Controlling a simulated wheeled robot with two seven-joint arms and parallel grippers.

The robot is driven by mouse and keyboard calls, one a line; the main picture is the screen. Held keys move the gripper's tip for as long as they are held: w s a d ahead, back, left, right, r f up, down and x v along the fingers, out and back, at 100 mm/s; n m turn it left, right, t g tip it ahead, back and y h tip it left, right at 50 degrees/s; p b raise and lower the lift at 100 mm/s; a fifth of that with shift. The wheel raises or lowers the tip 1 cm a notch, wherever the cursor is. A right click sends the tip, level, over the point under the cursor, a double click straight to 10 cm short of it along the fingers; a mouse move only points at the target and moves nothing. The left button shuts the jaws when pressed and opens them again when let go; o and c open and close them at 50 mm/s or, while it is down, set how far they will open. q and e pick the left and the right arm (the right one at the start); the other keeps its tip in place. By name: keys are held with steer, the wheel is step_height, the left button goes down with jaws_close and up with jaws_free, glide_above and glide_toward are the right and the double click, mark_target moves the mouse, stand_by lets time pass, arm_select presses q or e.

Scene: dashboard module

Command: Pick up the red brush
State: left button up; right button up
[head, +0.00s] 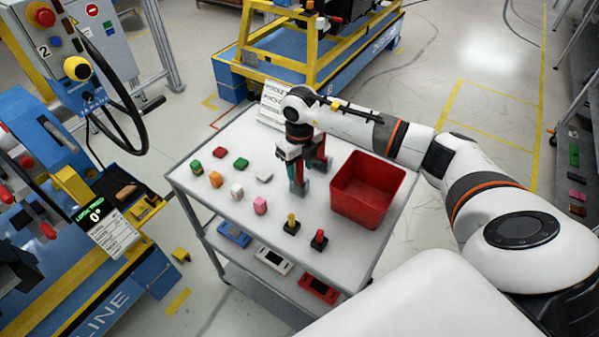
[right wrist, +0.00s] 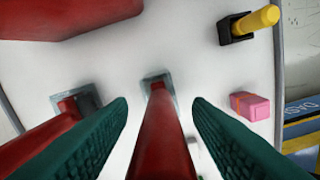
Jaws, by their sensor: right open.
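The red brush (head: 319,240) stands upright on its black base near the table's front edge, right of the yellow brush (head: 292,226). The red brush does not show in the right wrist view; the yellow brush (right wrist: 250,22) does, at the top right. My right gripper (head: 310,178) is open, pointing down over the table, behind both brushes and left of the red bin. In the right wrist view its dark green fingers (right wrist: 160,105) are apart. Red bars with grey-green ends show beside and between them; whether they belong to the gripper I cannot tell. My left gripper is not in view.
The red bin (head: 347,205) stands at the table's right, close to my right gripper. A pink block (head: 260,206) and several other coloured blocks lie to the left. The white table (head: 240,218) is clear between them. A lower shelf holds several devices.

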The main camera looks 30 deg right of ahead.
jaws_close()
steer(key=shift+r, duration=0.1)
